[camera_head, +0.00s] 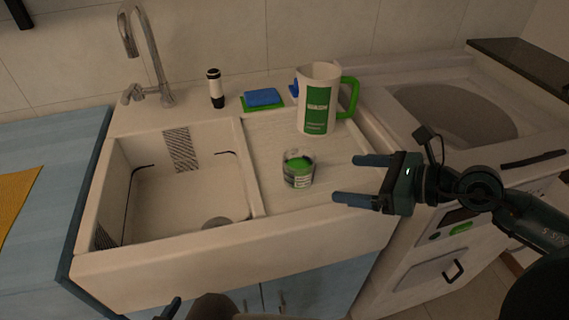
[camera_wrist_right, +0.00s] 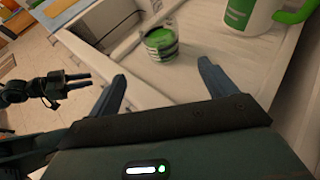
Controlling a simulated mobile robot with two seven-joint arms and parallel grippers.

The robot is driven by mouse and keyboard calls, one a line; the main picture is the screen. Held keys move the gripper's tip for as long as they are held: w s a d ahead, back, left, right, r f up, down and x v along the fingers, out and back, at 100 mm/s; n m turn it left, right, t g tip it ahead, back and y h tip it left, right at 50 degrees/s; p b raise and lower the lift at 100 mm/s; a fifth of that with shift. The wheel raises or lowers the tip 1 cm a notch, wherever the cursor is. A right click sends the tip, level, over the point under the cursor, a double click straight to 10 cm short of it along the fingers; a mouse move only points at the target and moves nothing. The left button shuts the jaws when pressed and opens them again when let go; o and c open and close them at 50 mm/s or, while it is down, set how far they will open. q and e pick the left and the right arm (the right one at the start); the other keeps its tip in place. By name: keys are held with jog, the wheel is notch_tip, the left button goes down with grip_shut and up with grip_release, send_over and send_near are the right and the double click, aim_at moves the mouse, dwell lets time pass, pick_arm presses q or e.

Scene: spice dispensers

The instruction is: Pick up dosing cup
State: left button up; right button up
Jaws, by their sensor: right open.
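The dosing cup, a small clear cup with green inside and a printed label (camera_head: 298,168), stands upright on the white drainboard right of the sink basin. It also shows in the right wrist view (camera_wrist_right: 160,43), beyond and between my right fingertips. My right gripper (camera_head: 346,179) is open and empty, just right of the cup and apart from it. Its two fingers (camera_wrist_right: 162,70) frame the cup in the wrist view. My left gripper (camera_wrist_right: 84,82) shows at the left of the wrist view, fingers apart and empty. In the head view only a bit of it shows at the bottom edge.
A white jug with a green label and handle (camera_head: 317,112) stands behind the cup. A blue sponge on a green base (camera_head: 262,97) and a black-and-white bottle (camera_head: 215,89) stand at the back. The sink basin (camera_head: 175,190) is left of the cup, with a faucet (camera_head: 150,55) behind.

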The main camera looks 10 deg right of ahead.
aim_at(313, 172)
jog(key=p+x, duration=0.1)
jog(key=x, duration=0.6)
jog(key=shift+w+a+f, duration=0.1)
jog(key=shift+w+a, duration=0.15)
jog(key=p+x, duration=0.1)
jog(key=x, duration=0.3)
jog(key=shift+w, duration=0.3)
jog(key=shift+w+a+f, duration=0.2)
jog(key=shift+w+a, duration=0.1)
jog(key=shift+a, duration=0.05)
jog(key=shift+c, duration=0.4)
jog(key=c, duration=1.1)
jog(key=shift+r, duration=0.2)
